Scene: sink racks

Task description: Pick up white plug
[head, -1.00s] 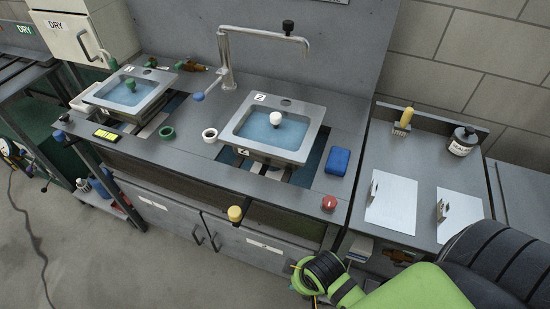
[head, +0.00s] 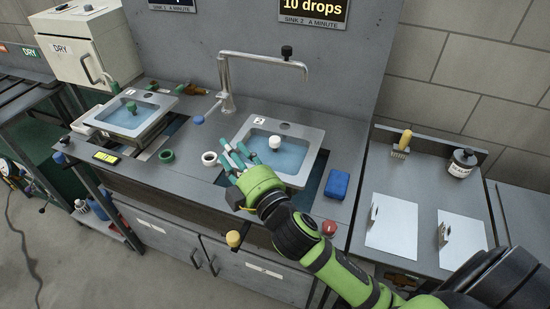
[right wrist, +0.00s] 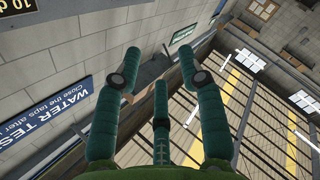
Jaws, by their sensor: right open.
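The white plug (head: 275,142) stands in the water of the right-hand sink basin (head: 313,150), the one marked 2. My right gripper (head: 234,155), with green fingers, is open and empty at the left edge of this basin, left of the plug and apart from it. In the right wrist view its spread fingers (right wrist: 159,75) have nothing between them, and the plug is not seen there. That view looks toward the wall and ceiling. My left gripper is in neither view.
A tall tap (head: 226,85) stands behind the basin. A white ring (head: 209,158) and a green ring (head: 167,155) lie left of my gripper. A blue block (head: 337,185) lies right of the basin. The left basin (head: 157,106) holds a green plug (head: 131,106).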

